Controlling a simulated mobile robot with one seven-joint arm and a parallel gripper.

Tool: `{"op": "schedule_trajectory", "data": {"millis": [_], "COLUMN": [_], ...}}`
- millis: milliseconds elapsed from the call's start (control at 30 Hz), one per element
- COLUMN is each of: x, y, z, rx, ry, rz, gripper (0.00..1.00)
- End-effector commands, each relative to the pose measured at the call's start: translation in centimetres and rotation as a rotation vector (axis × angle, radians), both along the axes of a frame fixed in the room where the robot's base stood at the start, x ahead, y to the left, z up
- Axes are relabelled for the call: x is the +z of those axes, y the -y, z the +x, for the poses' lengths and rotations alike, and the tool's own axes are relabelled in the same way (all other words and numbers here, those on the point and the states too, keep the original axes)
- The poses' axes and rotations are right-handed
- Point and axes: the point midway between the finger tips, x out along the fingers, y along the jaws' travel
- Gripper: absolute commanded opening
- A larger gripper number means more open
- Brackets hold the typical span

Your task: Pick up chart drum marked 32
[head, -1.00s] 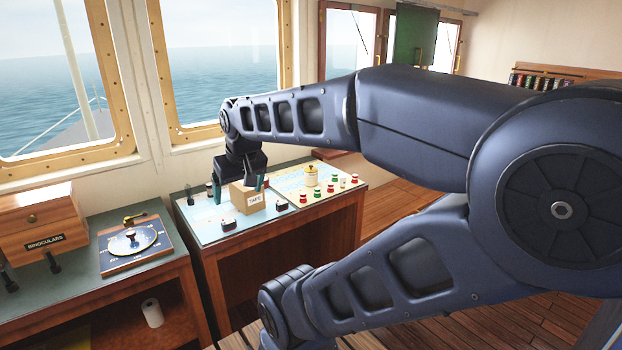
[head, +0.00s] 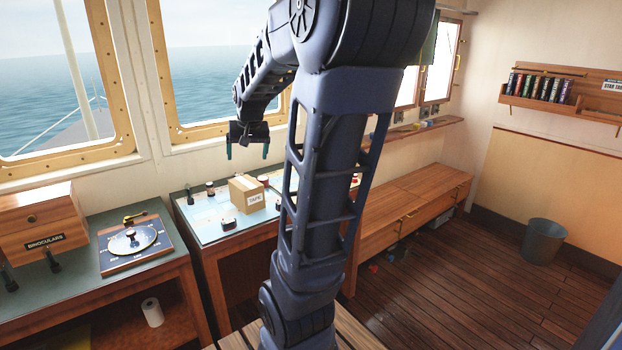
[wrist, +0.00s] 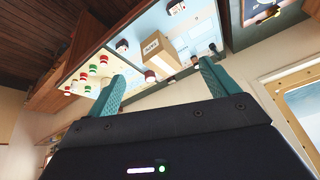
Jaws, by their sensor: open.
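My gripper (head: 248,153) is open and empty, held above the chart table (head: 203,236) in front of the window. In the wrist view its two teal fingers (wrist: 162,72) stand apart, pointing toward the tabletop. Small round drum-like pieces stand on the chart: a dark-topped one (head: 210,188), a thin dark one (head: 190,197) and a low dark one (head: 229,224). In the wrist view a red-brown-topped piece (wrist: 150,76) stands beside the box and a dark-topped one (wrist: 122,46) farther off. No number 32 is readable on any of them.
A cardboard box marked TAPE (head: 246,194) stands among the pieces. Red, green and white pieces (wrist: 92,69) cover another part of the table. A binoculars case (head: 38,219) and a round dial instrument (head: 132,240) are at left. Open air surrounds my gripper.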

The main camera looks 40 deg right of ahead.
Motion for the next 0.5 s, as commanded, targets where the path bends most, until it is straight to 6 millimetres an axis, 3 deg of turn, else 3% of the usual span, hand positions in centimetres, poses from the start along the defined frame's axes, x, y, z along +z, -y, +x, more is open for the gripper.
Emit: {"op": "schedule_trajectory", "data": {"millis": [200,500], "x": [-1.6,-5.1], "y": [5.7,14.4], "z": [5.6,12.1], "rx": [-0.128,-0.298], "ry": [0.006,0.020], "rz": [0.004,-0.016], "gripper": [0.86,0.86]}}
